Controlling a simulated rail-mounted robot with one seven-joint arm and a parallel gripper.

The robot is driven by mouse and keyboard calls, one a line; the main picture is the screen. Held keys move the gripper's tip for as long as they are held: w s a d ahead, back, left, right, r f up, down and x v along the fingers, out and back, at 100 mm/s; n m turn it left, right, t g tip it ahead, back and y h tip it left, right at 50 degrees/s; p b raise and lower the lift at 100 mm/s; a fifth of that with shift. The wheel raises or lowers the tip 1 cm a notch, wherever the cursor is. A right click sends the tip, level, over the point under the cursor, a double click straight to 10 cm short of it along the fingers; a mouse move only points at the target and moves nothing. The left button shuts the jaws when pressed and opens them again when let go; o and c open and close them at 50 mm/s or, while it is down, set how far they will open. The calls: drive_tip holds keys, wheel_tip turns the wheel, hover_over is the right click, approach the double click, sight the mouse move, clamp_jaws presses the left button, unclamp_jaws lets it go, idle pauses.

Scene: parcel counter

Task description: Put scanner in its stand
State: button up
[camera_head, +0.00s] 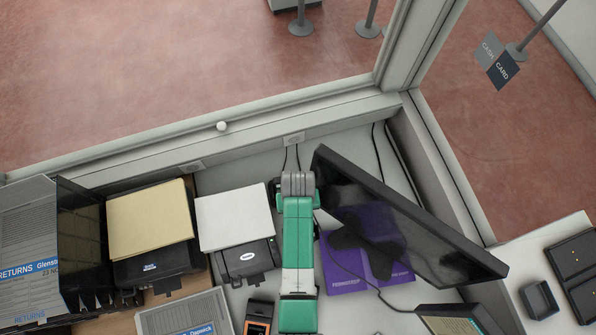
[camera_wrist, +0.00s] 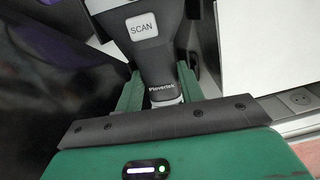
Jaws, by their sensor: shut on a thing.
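The scanner (camera_wrist: 153,60), dark grey with a pale SCAN button, is in the wrist view, between the two green fingers of my gripper (camera_wrist: 160,75). The gripper is shut on it. In the head view my green arm reaches up the counter between the printers and the monitor; it hides the gripper and scanner. I cannot make out the stand for certain in either view. A small dark open-topped holder (camera_head: 538,299) sits on the right-hand counter, but I cannot tell whether it is the stand.
A tilted black monitor (camera_head: 420,220) stands close to the right of my arm, over purple flat items (camera_head: 345,278). A black printer with white paper (camera_head: 234,217) is close on the left, another with yellow paper (camera_head: 150,218) beyond. An orange-and-black device (camera_head: 259,318) lies near the front. Cables cross the counter.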

drive_tip(key=shift+f, duration=0.45)
drive_tip(key=o, duration=1)
drive_tip(key=shift+f+b, duration=0.15)
drive_tip(key=shift+b, duration=0.15)
drive_tip(key=shift+o, duration=0.8)
drive_tip(key=r, duration=0.6)
drive_tip(key=r+p, duration=0.1)
drive_tip(key=r, duration=0.2)
drive_tip(key=shift+w, duration=0.35)
